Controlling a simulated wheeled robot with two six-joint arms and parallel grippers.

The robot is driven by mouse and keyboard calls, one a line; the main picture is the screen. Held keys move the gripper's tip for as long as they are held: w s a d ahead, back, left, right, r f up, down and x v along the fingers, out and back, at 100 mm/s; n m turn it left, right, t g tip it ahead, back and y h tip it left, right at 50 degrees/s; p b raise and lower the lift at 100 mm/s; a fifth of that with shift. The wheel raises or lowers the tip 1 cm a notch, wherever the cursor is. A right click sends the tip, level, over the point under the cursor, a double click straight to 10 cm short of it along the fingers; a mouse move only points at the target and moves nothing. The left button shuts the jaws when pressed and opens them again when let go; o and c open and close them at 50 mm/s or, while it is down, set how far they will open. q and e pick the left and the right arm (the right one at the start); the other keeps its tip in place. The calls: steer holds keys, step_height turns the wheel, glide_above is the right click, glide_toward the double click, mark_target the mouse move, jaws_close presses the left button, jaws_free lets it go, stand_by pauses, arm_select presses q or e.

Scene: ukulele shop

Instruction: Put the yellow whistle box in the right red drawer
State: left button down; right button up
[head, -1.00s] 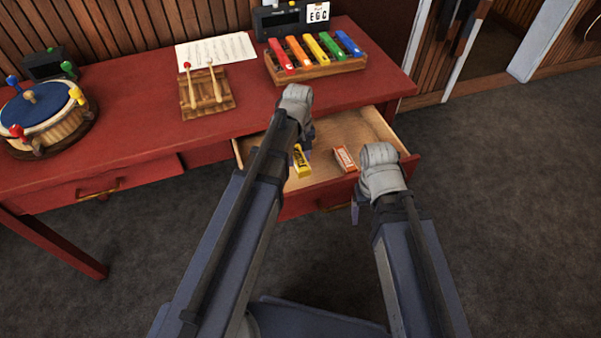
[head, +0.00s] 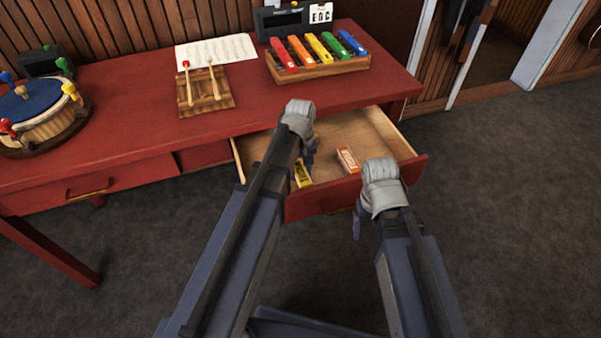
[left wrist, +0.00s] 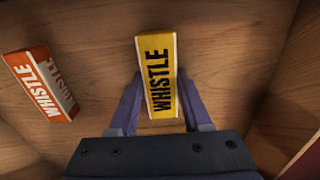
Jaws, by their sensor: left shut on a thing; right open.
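The yellow whistle box (head: 303,175) is inside the open right red drawer (head: 384,137), near its left front part. In the left wrist view the yellow box (left wrist: 157,76) stands between the two fingers of my left gripper (left wrist: 157,112), which is shut on it. In the head view my left gripper (head: 306,160) is partly hidden by its own wrist. I cannot tell whether the box touches the drawer floor. My right gripper (head: 358,224) is open and empty, outside the drawer by its front, mostly hidden by its wrist.
An orange-and-white whistle box (head: 348,160) lies in the drawer, right of the yellow one; it also shows in the left wrist view (left wrist: 42,85). The red desk (head: 130,125) carries a drum (head: 40,115), wooden beater board (head: 205,92) and colored xylophone (head: 318,58).

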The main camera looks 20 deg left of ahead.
mark_target(300, 172)
arm_select(q)
steer(key=shift+f, duration=0.1)
steer(key=shift+f, duration=0.15)
steer(key=shift+c, duration=1.7)
jaws_free()
step_height(300, 172, up, 13)
steer(key=p, duration=1.2)
steer(key=s+d+m+y, duration=0.1)
steer(key=s+d+m, duration=0.9)
steer(key=s, duration=0.4)
steer(key=shift+s+d+f+m, duration=0.2)
steer(key=shift+d+m, duration=0.1)
